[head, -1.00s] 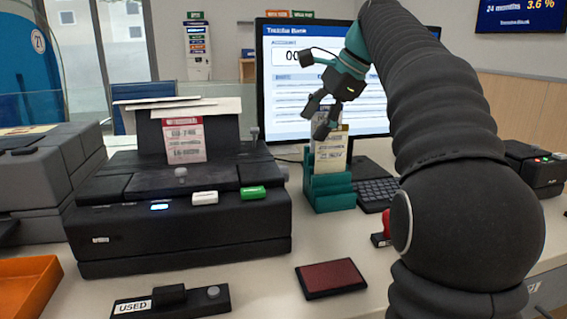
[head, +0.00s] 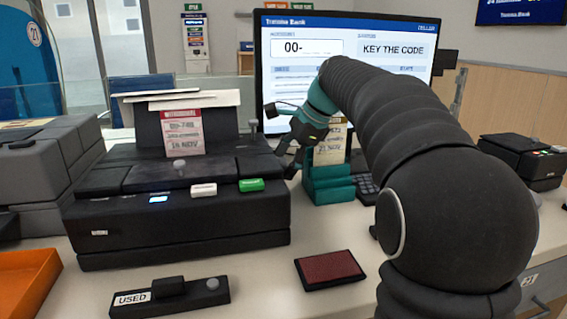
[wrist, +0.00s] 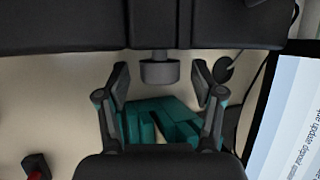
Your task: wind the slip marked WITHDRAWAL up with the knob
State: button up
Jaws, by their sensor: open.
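The slip with a red heading (head: 183,132) stands upright out of the top of the black printer (head: 190,225); its heading is too blurred to read surely. A grey round knob (wrist: 159,72) sticks out of the printer's side in the wrist view; in the head view my gripper mostly hides that spot. My gripper (head: 286,163) is open at the printer's right end. In the wrist view its two fingers (wrist: 161,82) stand on either side of the knob, with gaps on both sides. I cannot tell how deep they reach along it.
A teal holder (head: 330,190) with a pale slip (head: 331,147) stands close right of my gripper. Behind is a monitor (head: 350,47) reading "KEY THE CODE". A red pad (head: 330,269) and a block labelled USED (head: 170,298) lie in front.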

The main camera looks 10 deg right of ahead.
jog(key=shift+w+a+f, duration=0.1)
jog(key=shift+a+f, duration=0.05)
jog(key=shift+f, duration=0.15)
jog(key=c, duration=1.1)
jog(key=shift+f+b, duration=0.1)
jog(key=shift+b, duration=0.3)
